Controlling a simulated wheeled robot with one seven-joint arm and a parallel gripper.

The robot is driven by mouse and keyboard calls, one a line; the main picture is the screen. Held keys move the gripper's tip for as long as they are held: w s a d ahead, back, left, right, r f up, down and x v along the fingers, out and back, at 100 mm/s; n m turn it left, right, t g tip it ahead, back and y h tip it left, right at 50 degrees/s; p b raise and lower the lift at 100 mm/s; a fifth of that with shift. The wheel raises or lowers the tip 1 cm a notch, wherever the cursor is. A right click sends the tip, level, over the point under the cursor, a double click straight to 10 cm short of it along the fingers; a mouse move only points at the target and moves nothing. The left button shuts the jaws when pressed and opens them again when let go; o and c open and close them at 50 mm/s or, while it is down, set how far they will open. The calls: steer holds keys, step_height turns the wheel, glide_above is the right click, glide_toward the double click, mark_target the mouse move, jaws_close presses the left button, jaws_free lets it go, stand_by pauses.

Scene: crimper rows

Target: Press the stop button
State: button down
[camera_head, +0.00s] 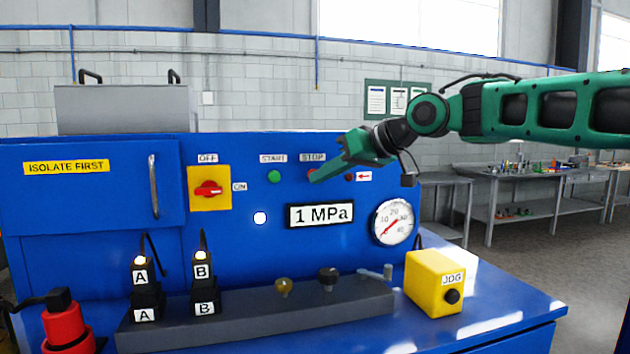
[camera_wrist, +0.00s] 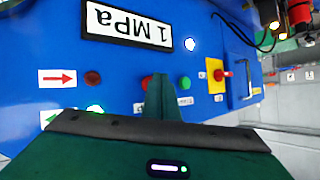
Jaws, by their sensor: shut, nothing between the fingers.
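The red stop button (camera_wrist: 146,82) shows in the wrist view, partly covered by my gripper's fingers. In the head view only a red sliver of it shows under the STOP label (camera_head: 312,157), behind my fingertips. My green gripper (camera_head: 314,179) is shut and empty, with its tips at the panel just in front of the stop button. It also shows in the wrist view (camera_wrist: 160,82), its tips overlapping the button's right edge. I cannot tell whether the tips touch the button.
The green start button (camera_head: 274,177) is left of the stop button. A dark red lamp (camera_head: 350,177) with a red arrow label is right of it. A yellow rotary switch (camera_head: 209,188), pressure gauge (camera_head: 392,222) and yellow JOG box (camera_head: 435,281) are nearby.

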steer(key=shift+s+d, duration=0.15)
steer(key=shift+s, duration=0.25)
steer(key=s, duration=0.2)
steer(key=s+d, duration=0.1)
steer(key=s, duration=0.1)
steer(key=shift+s+d, duration=0.2)
steer(key=shift+s, duration=0.2)
stand_by(0.6)
